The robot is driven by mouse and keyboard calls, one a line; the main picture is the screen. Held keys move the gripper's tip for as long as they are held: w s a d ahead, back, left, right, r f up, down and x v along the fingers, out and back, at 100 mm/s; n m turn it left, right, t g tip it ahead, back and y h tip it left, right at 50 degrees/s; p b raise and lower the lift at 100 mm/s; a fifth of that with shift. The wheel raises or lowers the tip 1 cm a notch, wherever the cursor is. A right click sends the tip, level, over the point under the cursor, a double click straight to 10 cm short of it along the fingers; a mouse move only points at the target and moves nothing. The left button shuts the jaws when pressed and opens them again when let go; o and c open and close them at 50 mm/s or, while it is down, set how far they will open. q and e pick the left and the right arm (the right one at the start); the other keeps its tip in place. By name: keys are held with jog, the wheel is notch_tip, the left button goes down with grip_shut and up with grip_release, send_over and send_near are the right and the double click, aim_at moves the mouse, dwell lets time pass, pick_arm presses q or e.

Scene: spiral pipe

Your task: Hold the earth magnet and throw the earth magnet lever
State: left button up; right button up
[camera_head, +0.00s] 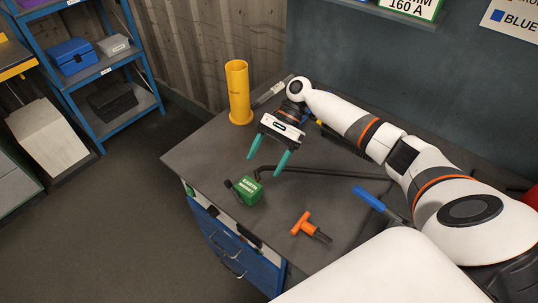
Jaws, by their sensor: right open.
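The earth magnet (250,191) is a small green block with a white label, sitting near the front left edge of the grey workbench. Its dark lever (229,184) sticks out on the left side, and a dark bent rod or cable (320,171) runs right from just behind it. My right gripper (266,163) is open and empty above and behind the magnet, its two green fingers pointing down toward it. It appears apart from the magnet. My left gripper is not in view.
A yellow cylinder (238,92) stands at the bench's back left. An orange-handled tool (303,224) and a blue-handled tool (369,199) lie to the right of the magnet. The bench (198,155) has bare room left of the gripper. Blue shelves (128,112) stand beyond the floor.

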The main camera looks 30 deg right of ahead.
aim_at(254, 181)
jog(key=shift+b+x, duration=0.55)
jog(key=shift+x, duration=0.4)
jog(key=shift+s+a+f+b, duration=0.15)
jog(key=shift+a+f+b, duration=0.25)
jog(key=shift+f+b, duration=0.15)
jog(key=shift+s+a+f+b, duration=0.15)
jog(key=shift+a+f+b, duration=0.3)
jog(key=shift+b, duration=0.2)
jog(key=shift+s+a+r+p, duration=0.1)
jog(key=shift+a+r+p, duration=0.05)
jog(key=shift+a+p, duration=0.15)
jog(key=shift+s+a+f, duration=0.1)
jog(key=shift+a+f, duration=0.1)
jog(key=shift+a, duration=0.05)
pick_arm(q)
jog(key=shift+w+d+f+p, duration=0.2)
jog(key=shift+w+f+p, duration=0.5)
jog(key=shift+p, duration=0.25)
pick_arm(e)
jog(key=shift+x, duration=1.5)
jog(key=shift+d+f, duration=0.1)
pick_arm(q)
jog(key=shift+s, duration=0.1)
pick_arm(e)
jog(key=c, duration=1)
